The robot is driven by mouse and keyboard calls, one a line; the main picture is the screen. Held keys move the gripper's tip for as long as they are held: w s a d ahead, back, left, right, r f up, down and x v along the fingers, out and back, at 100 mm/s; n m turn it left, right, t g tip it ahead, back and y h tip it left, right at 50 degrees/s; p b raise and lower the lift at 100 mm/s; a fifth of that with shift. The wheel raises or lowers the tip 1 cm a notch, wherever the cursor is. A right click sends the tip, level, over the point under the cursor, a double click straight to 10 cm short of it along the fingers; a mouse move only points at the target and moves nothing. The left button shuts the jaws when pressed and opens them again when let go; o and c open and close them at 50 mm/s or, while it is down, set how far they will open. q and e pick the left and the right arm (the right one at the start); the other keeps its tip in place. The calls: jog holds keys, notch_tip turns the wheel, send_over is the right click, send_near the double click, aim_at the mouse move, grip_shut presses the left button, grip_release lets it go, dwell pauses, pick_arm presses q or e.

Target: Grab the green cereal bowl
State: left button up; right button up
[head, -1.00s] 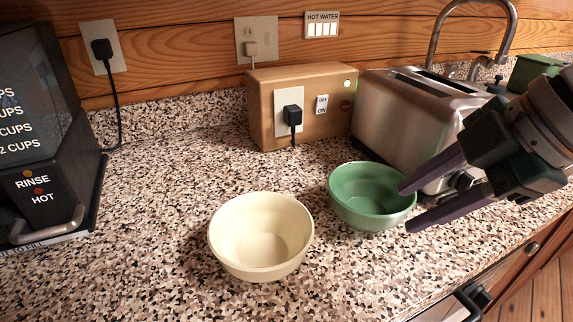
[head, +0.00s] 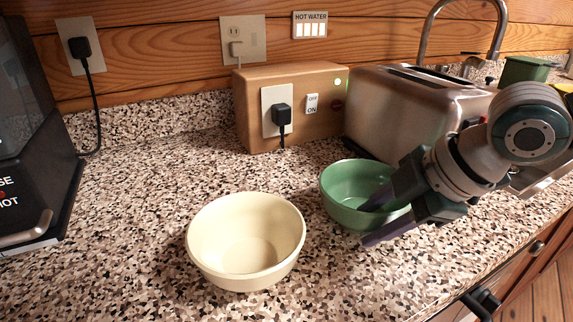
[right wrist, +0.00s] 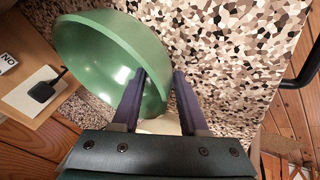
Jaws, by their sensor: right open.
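The green cereal bowl (head: 342,190) stands upright on the speckled counter, in front of the toaster. It also shows large in the right wrist view (right wrist: 90,55). My right gripper (head: 370,222) is open at the bowl's near right side. One finger reaches inside the bowl and the other is outside, so the rim lies between them. I cannot tell whether either finger touches the wall. In the right wrist view the two purple fingers (right wrist: 157,95) stand apart. My left gripper is not in view.
A cream bowl (head: 246,243) stands just left of the green bowl. A steel toaster (head: 400,110) and a wooden outlet box (head: 300,100) stand behind. A black coffee machine (head: 30,130) is at the left. The counter's front edge runs along the lower right.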

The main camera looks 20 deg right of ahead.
jog(key=shift+c, duration=0.2)
grip_shut()
dwell(1.2)
